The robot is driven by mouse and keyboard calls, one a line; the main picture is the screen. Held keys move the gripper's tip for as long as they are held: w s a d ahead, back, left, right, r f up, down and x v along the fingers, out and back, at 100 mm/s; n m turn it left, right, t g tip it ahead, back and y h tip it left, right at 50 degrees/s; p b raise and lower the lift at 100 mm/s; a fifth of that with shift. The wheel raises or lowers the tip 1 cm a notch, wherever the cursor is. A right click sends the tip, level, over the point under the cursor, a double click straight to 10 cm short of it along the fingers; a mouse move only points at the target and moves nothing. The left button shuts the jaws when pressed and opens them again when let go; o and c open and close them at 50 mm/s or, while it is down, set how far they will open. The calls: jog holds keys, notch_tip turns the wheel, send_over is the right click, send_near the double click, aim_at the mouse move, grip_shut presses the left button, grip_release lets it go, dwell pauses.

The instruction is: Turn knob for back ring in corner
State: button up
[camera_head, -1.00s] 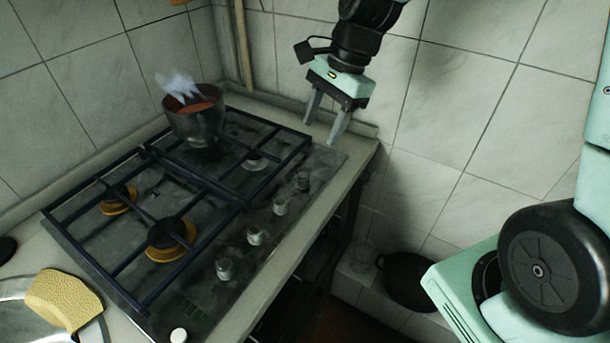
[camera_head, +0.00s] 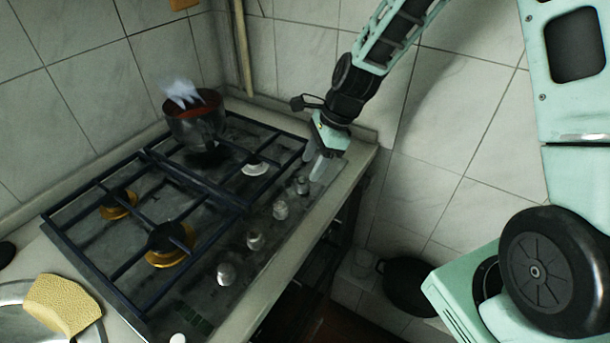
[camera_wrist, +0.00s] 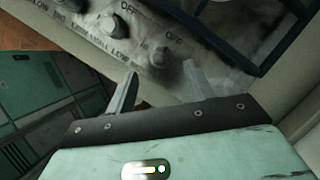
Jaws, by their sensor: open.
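The gas hob (camera_head: 225,240) has a row of pale knobs along its right edge. The knob at the far end of the row (camera_head: 302,185) is the one nearest my gripper (camera_head: 312,168). My gripper is open, pointing down over the far right corner of the hob. In the wrist view, that knob (camera_wrist: 159,57) lies between and just beyond the tips of my open fingers (camera_wrist: 160,70), with "OFF" marked beside it. A second knob (camera_wrist: 108,25) is further left there. The back ring in the corner is hidden under a pot (camera_head: 197,125).
Dark pan grates (camera_head: 180,178) cover the hob left of the knobs. The tiled wall (camera_head: 440,130) stands close behind and right of my gripper. A yellow sponge (camera_head: 62,303) lies at the sink. A black pan (camera_head: 408,283) sits low at right.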

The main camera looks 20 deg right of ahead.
aim_at(304, 179)
jog(key=shift+x, duration=2.65)
